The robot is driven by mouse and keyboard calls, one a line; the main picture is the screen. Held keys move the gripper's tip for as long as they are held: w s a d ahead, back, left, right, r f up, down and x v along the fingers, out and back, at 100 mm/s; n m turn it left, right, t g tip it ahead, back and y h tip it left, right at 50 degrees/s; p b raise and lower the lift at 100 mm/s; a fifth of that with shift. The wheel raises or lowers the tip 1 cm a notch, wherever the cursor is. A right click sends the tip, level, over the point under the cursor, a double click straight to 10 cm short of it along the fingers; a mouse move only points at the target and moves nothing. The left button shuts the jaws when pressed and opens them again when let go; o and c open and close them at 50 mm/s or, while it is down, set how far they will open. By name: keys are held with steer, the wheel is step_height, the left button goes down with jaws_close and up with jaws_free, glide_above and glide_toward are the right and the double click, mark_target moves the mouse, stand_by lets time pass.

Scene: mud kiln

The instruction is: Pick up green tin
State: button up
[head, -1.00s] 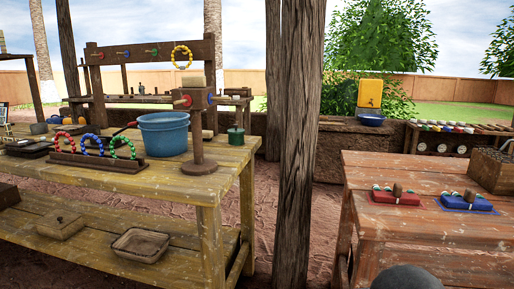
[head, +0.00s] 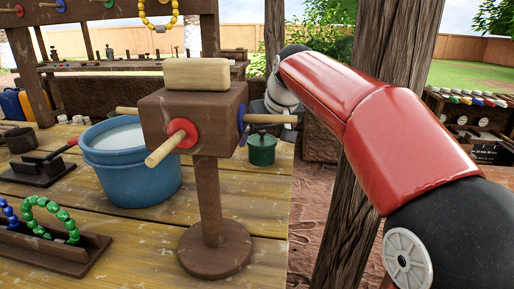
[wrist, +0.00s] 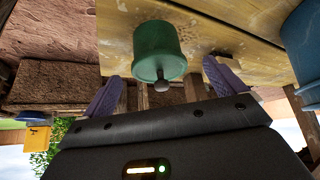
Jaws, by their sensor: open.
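The green tin (head: 262,149) stands upright near the right edge of the yellow wooden table (head: 262,215), just behind and right of the brown post stand. It has a lid with a small dark knob. In the wrist view the green tin (wrist: 158,48) appears upside down, its knob pointing toward my gripper. My gripper (wrist: 163,86) is open and empty, one purple finger on each side of the tin's knob in the picture. The tin's body lies ahead of the fingertips; I cannot tell whether anything touches. In the head view my wrist is above the tin.
The brown post stand (head: 212,150) with its pegs and the blue bucket (head: 130,165) stand left of the tin. A thick wooden post (head: 375,130) rises at the right behind my red arm.

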mark_target(263, 140)
steer(key=x, duration=0.6)
steer(key=shift+w+f, duration=0.1)
steer(key=shift+w, duration=0.05)
steer(key=c, duration=1.1)
